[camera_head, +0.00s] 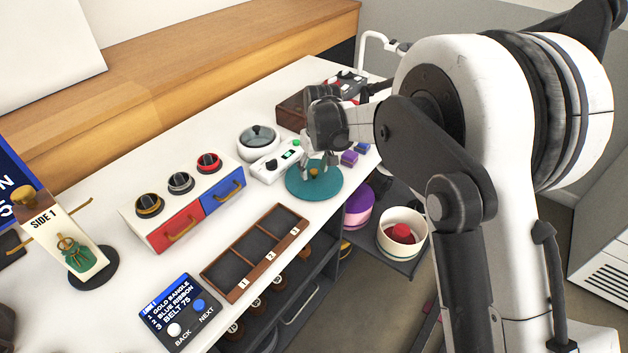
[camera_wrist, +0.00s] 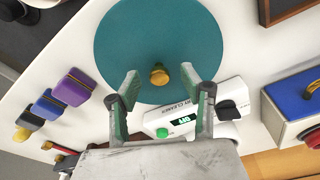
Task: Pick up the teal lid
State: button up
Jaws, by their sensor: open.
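The teal lid (camera_head: 300,187) is a flat round disc with a small brass knob (camera_head: 313,172) at its middle. It lies on the white counter in the head view, near the front edge. In the wrist view the lid (camera_wrist: 130,40) fills the upper middle, and its knob (camera_wrist: 159,75) shows beyond my fingertips. My gripper (camera_head: 319,165) is over the lid, pointing down. In the wrist view my gripper (camera_wrist: 168,88) is open and empty, its fingers spread to either side of the knob's line. I cannot tell the exact height between fingertips and lid.
A drawer box (camera_head: 187,212) with knobs is to the left, and a three-slot tray (camera_head: 247,271) in front. Purple and blue blocks (camera_wrist: 75,86) lie close by. Round boxes (camera_head: 402,246) stand below the counter.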

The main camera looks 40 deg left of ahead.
jog(key=shift+w+a+f, duration=0.1)
jog(key=shift+f, duration=0.65)
grip_shut()
jog(key=shift+r, duration=0.15)
